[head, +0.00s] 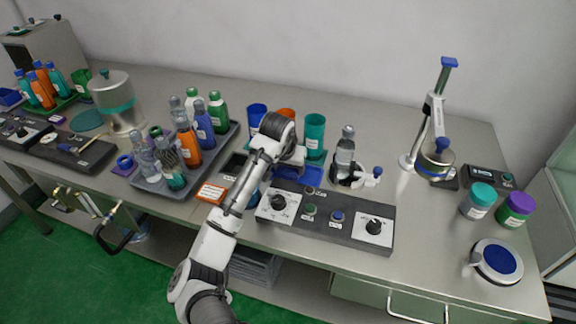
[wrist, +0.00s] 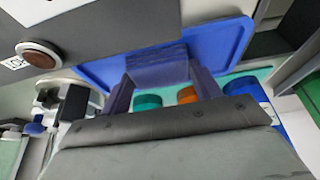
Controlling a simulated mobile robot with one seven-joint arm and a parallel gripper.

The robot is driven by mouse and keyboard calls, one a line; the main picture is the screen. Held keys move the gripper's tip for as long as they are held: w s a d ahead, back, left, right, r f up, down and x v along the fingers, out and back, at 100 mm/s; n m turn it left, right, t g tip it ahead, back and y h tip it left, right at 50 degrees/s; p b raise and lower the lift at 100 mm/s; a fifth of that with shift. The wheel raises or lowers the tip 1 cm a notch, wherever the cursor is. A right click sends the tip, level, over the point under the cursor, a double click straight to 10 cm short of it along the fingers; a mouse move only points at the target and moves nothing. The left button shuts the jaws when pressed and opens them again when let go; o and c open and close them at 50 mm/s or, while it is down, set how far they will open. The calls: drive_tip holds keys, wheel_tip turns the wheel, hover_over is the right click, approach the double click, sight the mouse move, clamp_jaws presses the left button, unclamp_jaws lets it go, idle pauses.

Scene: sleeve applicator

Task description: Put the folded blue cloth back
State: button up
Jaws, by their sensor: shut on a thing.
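My gripper (wrist: 160,82) is shut on the folded blue cloth (wrist: 157,62), a dark blue layered block between its two fingers in the wrist view. The cloth is over a flat bright blue tray (wrist: 225,42); I cannot tell whether it touches it. In the head view the blue tray (head: 299,174) shows partly behind my arm, at the back of the grey control panel. My wrist hides the fingers and the cloth there.
Blue, orange (head: 287,113) and teal (head: 314,128) cups stand behind the blue tray. A clear bottle in a holder (head: 345,150) is to its right. The grey control panel (head: 325,218) lies in front. A bottle tray (head: 152,184) is at left.

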drive_tip(key=o, duration=0.9)
drive_tip(key=shift+o, duration=0.2)
